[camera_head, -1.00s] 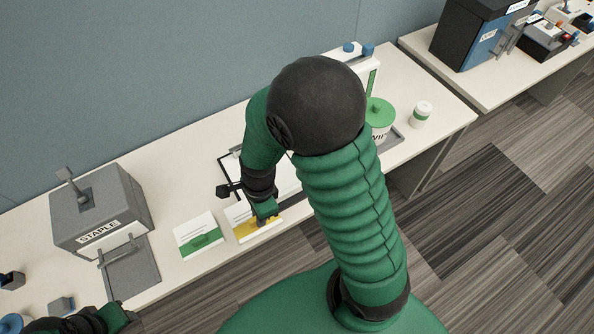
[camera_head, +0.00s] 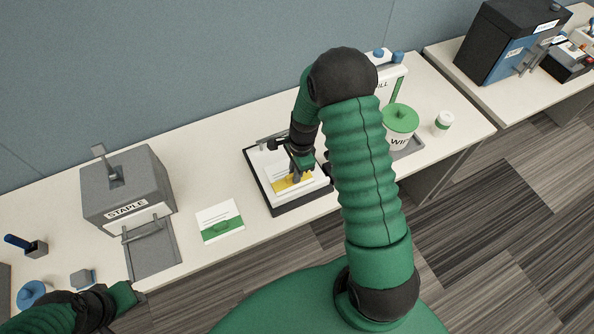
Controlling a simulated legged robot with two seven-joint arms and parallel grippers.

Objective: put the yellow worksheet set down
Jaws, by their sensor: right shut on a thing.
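The yellow worksheet set (camera_head: 281,186), white with a yellow band, is over the black-rimmed tray (camera_head: 262,196). My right gripper (camera_head: 297,174) is shut on the worksheet set and hides part of it. Whether the set touches what lies under it I cannot tell. My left gripper (camera_head: 130,296) shows at the lower left, in front of the table and away from the set; its fingers are too unclear to judge.
A white sheet set with a green band (camera_head: 219,214) lies left of the tray. A grey stapler machine (camera_head: 126,190) stands further left. A green-lidded wipes tub (camera_head: 400,122) and a small white-and-green cup (camera_head: 442,123) stand on the right.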

